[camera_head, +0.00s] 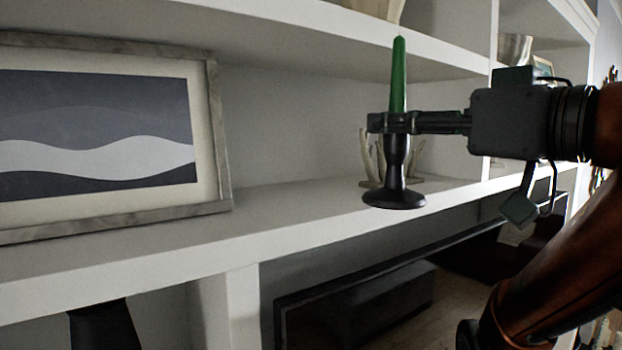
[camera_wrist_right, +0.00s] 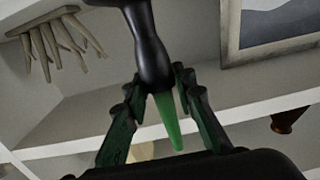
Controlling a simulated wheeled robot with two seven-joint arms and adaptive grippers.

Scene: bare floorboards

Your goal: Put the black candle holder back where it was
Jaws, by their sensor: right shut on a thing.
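The black candle holder (camera_head: 395,186) has a round base and carries a green candle (camera_head: 398,75). My right gripper (camera_head: 391,123) comes in from the right and is shut around the upper part of the holder, just below the candle. The holder is upright, in front of the white shelf (camera_head: 290,208) near its front edge; I cannot tell whether its base touches the shelf. In the right wrist view the holder (camera_wrist_right: 147,45) and candle (camera_wrist_right: 169,121) show between the fingers (camera_wrist_right: 158,84). My left gripper is not in view.
A framed picture (camera_head: 208,140) leans on the shelf at left. A pale branching ornament (camera_head: 366,154) stands behind the holder; it also shows in the wrist view (camera_wrist_right: 55,38). The shelf between them is clear. An upper shelf (camera_head: 440,48) is overhead.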

